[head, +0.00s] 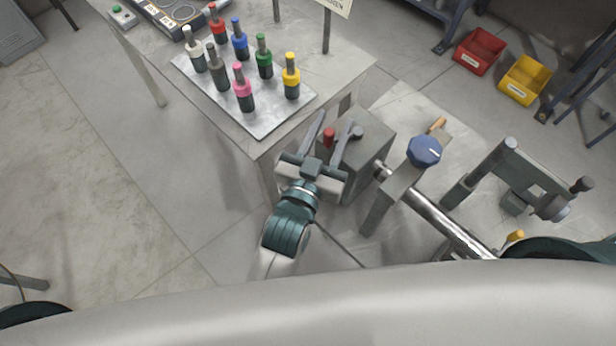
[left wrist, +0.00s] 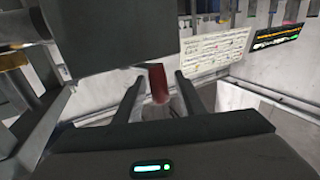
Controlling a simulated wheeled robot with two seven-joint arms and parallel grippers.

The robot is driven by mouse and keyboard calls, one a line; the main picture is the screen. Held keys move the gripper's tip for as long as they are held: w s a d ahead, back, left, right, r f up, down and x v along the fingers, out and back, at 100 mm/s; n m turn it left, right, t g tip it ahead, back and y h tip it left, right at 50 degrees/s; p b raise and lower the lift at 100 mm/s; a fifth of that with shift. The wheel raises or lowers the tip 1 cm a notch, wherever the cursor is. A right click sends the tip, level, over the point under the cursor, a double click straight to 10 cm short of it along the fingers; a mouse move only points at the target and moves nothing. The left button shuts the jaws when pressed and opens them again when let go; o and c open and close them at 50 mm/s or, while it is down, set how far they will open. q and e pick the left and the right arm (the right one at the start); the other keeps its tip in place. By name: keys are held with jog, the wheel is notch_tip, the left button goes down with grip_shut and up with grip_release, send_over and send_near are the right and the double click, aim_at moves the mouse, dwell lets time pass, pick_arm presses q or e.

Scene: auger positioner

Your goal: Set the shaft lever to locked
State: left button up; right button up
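A lever with a red handle (head: 328,137) stands at the near left side of a grey housing block (head: 365,140), from which a steel shaft (head: 440,222) runs to the right. My left gripper (head: 337,124) is open, with one finger on each side of the red handle. In the left wrist view the red handle (left wrist: 158,83) shows between the two open fingers (left wrist: 155,88), and I see no firm contact. I cannot read the lever's setting. Its base is partly hidden by the gripper and block. My right gripper is not in view.
A blue knob (head: 424,151) tops a bracket on the shaft. A grey frame with a black-tipped handle (head: 581,185) stands further right. A table (head: 345,62) at the back left holds a plate of several coloured bottles. Red (head: 480,52) and yellow (head: 525,80) bins sit behind.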

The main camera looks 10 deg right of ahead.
pick_arm(q)
jog(key=b+v, duration=0.4)
jog(key=v, duration=1.1)
jog(key=shift+s+r, duration=0.1)
jog(key=shift+s, duration=0.05)
